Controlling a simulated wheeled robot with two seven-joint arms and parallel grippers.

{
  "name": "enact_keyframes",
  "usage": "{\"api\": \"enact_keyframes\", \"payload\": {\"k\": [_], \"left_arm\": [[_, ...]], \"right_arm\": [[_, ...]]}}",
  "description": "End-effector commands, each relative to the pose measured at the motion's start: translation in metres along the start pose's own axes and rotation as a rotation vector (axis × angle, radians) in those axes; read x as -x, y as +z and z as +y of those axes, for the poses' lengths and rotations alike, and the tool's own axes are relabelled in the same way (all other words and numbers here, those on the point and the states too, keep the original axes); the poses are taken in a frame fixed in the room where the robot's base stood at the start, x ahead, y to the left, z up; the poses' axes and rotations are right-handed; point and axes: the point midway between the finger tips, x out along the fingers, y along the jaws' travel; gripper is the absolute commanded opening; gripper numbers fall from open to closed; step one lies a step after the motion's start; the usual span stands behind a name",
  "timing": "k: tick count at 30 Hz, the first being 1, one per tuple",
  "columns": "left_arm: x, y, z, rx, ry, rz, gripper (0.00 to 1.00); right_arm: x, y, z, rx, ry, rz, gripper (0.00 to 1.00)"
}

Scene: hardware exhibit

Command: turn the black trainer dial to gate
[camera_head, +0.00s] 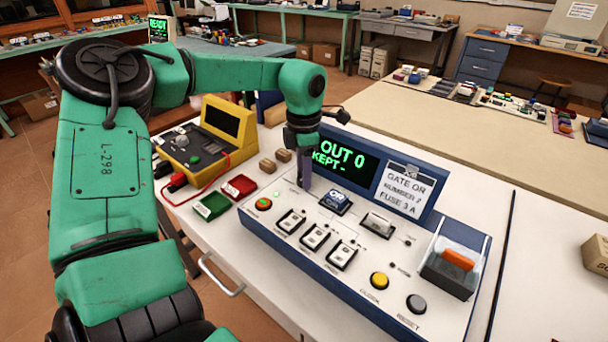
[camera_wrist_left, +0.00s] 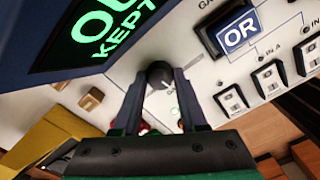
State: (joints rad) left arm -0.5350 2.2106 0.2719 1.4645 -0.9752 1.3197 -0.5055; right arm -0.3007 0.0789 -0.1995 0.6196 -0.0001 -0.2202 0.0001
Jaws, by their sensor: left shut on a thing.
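The trainer (camera_head: 262,222) is a white sloped panel in a blue case. Its green-lit display (camera_head: 342,160) reads "OUT 0" and "KEPT -". My left gripper (camera_head: 305,182) reaches down at the panel's upper left, just below the display. In the left wrist view, its two fingers (camera_wrist_left: 160,80) are shut on the black dial (camera_wrist_left: 159,72), one on each side. The fingers hide the dial in the head view. Small lettering beside the dial is too small to read surely. A blue "OR" block (camera_head: 335,202) sits to the right of the dial. My right gripper is out of view.
A card (camera_head: 403,190) reads "GATE OR NUMBER 7 FUSE 3 A". The panel also carries several switches (camera_head: 315,236), a yellow button (camera_head: 379,281) and a clear-covered orange switch (camera_head: 457,259).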

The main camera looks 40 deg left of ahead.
Motion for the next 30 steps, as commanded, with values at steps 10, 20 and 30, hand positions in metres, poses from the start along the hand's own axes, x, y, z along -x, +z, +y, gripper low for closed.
{"api": "enact_keyframes", "payload": {"k": [10,20,30], "left_arm": [[0.0018,0.0008,0.0011,-0.155,0.004,-0.004,0.00],[0.0023,0.0010,0.0012,-0.183,0.005,-0.005,0.00],[0.0019,0.0009,0.0010,-0.181,0.004,-0.004,0.72]], "right_arm": [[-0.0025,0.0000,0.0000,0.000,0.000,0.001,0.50],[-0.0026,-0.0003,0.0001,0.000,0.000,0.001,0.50],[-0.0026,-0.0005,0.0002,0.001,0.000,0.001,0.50]]}}
